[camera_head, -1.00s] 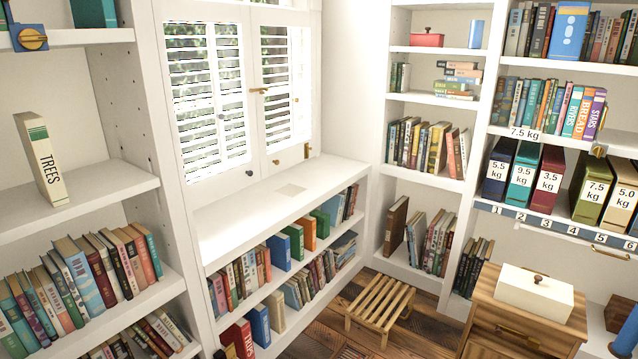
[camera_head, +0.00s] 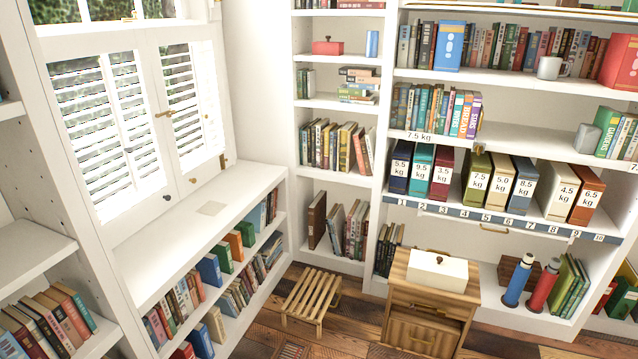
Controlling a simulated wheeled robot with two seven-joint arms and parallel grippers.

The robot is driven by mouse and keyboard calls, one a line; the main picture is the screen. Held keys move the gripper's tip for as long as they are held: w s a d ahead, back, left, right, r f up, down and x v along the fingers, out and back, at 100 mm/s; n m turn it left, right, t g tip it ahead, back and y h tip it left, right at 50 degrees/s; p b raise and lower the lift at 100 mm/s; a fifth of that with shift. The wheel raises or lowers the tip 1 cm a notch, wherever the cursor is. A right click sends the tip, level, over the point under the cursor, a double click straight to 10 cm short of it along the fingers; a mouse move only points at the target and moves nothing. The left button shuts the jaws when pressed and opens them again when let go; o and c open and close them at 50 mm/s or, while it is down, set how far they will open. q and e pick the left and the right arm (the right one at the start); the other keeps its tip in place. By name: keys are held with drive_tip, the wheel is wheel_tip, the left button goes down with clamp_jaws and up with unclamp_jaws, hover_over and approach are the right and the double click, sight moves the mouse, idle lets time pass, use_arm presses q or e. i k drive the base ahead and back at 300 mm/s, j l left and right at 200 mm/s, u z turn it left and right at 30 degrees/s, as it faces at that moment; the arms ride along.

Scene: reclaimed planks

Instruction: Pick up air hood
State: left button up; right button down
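I cannot make out anything that is clearly an air hood in this view. A white box with a dark knob on top (camera_head: 437,276) sits on a small wooden cabinet (camera_head: 400,296) near the right shelves. Neither of my grippers shows in the head view.
A slatted wooden stool (camera_head: 312,297) stands on the plank floor left of the cabinet. A low white bookcase (camera_head: 150,262) runs under the shuttered window. Weight-labelled binders (camera_head: 476,183) line the right shelf; a blue bottle (camera_head: 517,281) and a red bottle (camera_head: 542,286) stand below.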

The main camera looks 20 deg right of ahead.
sight(448, 273)
drive_tip(key=z, duration=1.25)
drive_tip(key=i+j, duration=0.4)
drive_tip(key=j, duration=0.15)
drive_tip(key=i+j, duration=0.45)
drive_tip(key=j, duration=0.15)
drive_tip(key=i+j+z, duration=0.15)
drive_tip(key=z, duration=1.45)
